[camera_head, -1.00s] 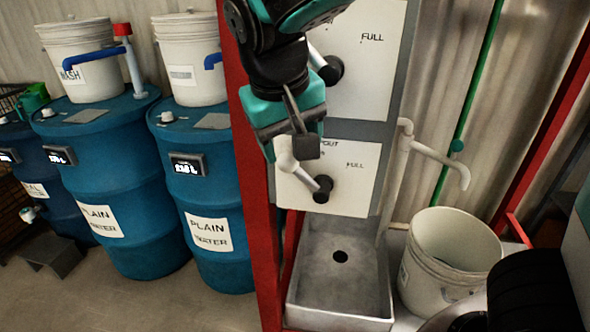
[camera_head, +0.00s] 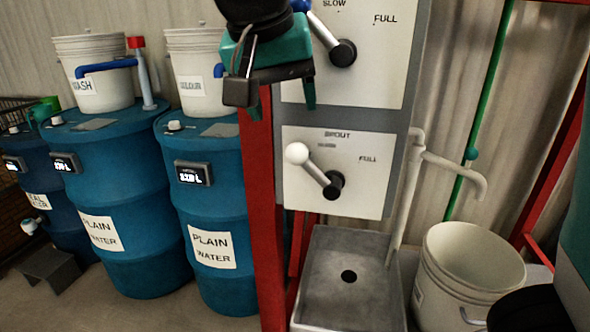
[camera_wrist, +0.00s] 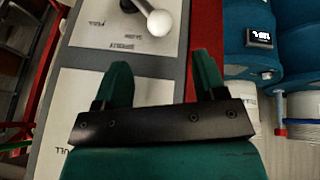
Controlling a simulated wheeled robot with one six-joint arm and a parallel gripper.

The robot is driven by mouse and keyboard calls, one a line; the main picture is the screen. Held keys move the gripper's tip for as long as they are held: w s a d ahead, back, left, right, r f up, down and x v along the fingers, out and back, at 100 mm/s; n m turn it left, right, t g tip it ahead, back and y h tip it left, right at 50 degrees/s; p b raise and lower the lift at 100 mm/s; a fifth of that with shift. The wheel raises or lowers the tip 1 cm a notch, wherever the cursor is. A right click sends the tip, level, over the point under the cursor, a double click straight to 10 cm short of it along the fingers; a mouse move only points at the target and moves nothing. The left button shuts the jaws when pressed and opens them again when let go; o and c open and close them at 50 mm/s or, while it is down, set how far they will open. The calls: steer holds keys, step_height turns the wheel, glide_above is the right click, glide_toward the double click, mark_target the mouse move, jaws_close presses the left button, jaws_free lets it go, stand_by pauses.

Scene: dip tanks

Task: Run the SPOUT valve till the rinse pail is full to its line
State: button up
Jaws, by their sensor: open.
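The lower white panel marked SPOUT (camera_head: 305,200) carries a lever with a white ball knob (camera_head: 297,153). The lever points up and left from its dark hub, away from the word FULL. The knob also shows at the top of the wrist view (camera_wrist: 160,22). My gripper (camera_head: 282,107) is open and empty, above and left of the knob and apart from it. Its two green fingers (camera_wrist: 163,72) are spread in the wrist view. The bent spout pipe (camera_head: 455,165) ends above the white pail (camera_head: 440,285). I see no water falling. The pail's line and water level cannot be made out.
An upper panel (camera_head: 375,80) with SLOW and FULL marks has its own lever. A grey sink (camera_head: 325,262) with a drain lies below the panels. A red post (camera_head: 262,220) stands left of them. Blue barrels (camera_head: 215,275) bearing white buckets (camera_head: 195,70) stand further left.

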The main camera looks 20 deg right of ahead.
mark_target(294, 146)
steer(key=b+x, duration=0.4)
steer(key=x, duration=0.6)
steer(key=shift+c, duration=0.4)
steer(key=c, duration=1.1)
steer(key=shift+w, duration=0.1)
jaws_close()
